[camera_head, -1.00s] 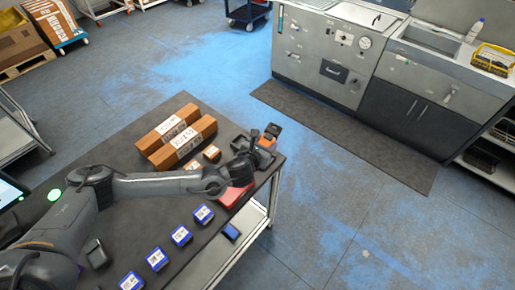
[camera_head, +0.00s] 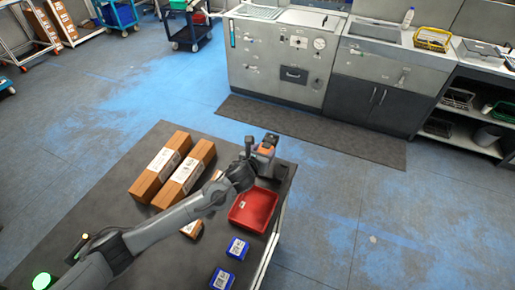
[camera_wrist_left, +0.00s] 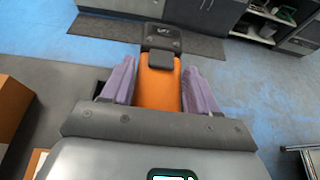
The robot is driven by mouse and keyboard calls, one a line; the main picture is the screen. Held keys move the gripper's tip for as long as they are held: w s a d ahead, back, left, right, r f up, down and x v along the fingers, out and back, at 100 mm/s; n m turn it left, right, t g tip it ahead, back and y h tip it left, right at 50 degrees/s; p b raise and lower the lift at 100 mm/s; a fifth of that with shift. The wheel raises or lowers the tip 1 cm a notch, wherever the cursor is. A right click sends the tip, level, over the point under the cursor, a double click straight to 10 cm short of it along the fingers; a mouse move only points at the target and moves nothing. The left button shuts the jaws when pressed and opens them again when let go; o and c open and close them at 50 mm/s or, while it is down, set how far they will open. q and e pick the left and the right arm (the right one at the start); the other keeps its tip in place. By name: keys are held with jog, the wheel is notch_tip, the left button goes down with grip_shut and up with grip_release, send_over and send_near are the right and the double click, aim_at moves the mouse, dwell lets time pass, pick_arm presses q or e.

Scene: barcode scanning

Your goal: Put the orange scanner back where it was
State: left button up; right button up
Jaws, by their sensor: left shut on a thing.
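The orange scanner (camera_head: 265,148) is at the far right corner of the dark table. My left gripper (camera_head: 254,158) is shut on it. In the left wrist view, the scanner's orange body (camera_wrist_left: 160,92) with its dark head sits between the two purple-grey fingers of the left gripper (camera_wrist_left: 160,85). A dark shape shows under and beside the scanner in the head view; I cannot tell whether it is a holder or whether the scanner touches it. My right gripper is not in view.
A red tray (camera_head: 252,224) lies just in front of the scanner. Blue boxes (camera_head: 237,248) with labels lie nearer me. Two long brown boxes (camera_head: 146,186) lie to the left on the table (camera_head: 120,185). Open floor lies beyond the table's edges.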

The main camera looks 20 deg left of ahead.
pick_arm(q)
jog(key=shift+f, duration=0.2)
jog(key=shift+a+f+b, duration=0.3)
jog(key=shift+f+b, duration=0.35)
jog(key=shift+b, duration=0.05)
jog(key=shift+f+b, duration=0.3)
jog(key=shift+f, duration=0.05)
jog(key=shift+f+b, duration=0.75)
jog(key=shift+f, duration=0.15)
jog(key=shift+f+b, duration=0.95)
jog(key=shift+f, duration=0.1)
jog(key=shift+f, duration=0.2)
jog(key=shift+f+b, duration=0.4)
jog(key=o, duration=1.3)
